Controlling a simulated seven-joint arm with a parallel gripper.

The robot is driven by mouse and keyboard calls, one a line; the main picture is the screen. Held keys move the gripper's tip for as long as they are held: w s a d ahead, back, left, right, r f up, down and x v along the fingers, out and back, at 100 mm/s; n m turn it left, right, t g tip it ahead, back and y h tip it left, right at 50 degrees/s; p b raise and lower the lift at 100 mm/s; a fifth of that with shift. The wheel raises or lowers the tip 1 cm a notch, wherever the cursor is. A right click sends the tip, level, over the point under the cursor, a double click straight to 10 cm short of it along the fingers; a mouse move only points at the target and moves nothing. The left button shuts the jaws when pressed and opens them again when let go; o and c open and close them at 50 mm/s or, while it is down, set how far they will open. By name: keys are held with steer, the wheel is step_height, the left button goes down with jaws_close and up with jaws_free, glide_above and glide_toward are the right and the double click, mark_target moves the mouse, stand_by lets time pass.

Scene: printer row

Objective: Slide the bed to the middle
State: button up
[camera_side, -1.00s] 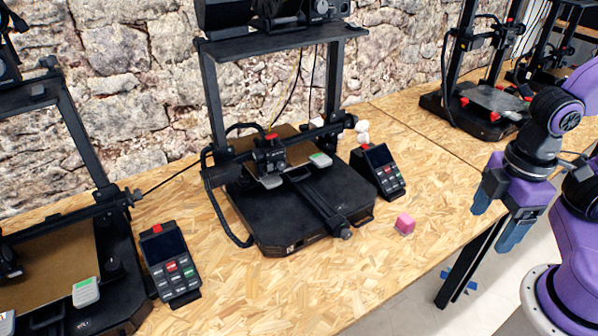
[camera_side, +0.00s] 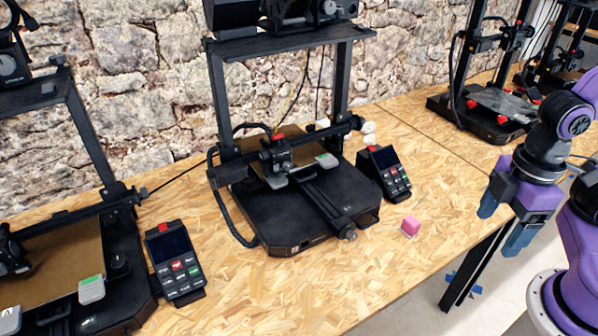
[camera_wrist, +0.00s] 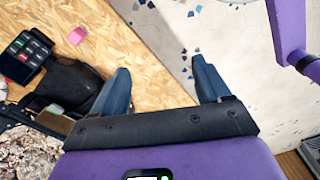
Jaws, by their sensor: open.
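The middle printer's bed (camera_side: 297,146) is a brown plate pushed to the back, under the gantry and partly hidden by the print head (camera_side: 276,157). A pale clip with a green mark (camera_side: 327,160) sits at its front right corner. The dark base and rail (camera_side: 335,203) lie bare in front of it. My gripper (camera_side: 504,232) is open and empty, to the right of the printer, past the table's front edge and apart from the bed. In the wrist view my gripper's two blue fingers (camera_wrist: 160,88) are spread wide with nothing between them.
A control box (camera_side: 385,173) stands right of the printer. Other printers stand left (camera_side: 60,250) and back right (camera_side: 488,105). Table is clear in front.

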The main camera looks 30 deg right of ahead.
steer(key=shift+w+a, duration=0.15)
steer(key=shift+w, duration=0.05)
steer(key=c, duration=0.7)
steer(key=w+a+r+n, duration=0.2)
steer(key=w+a, duration=0.5)
steer(key=w, duration=0.5)
steer(key=n+t, duration=0.2)
steer(key=n, duration=0.2)
glide_above(307, 179)
steer(key=s, duration=0.3)
step_height(307, 179, down, 5)
steer(key=w+f, duration=0.1)
steer(key=f, duration=0.4)
steer(key=w+f, duration=0.1)
steer(key=f, duration=0.5)
steer(key=w+f, duration=0.1)
steer(key=f, duration=0.4)
steer(key=shift+f, duration=0.25)
jaws_close()
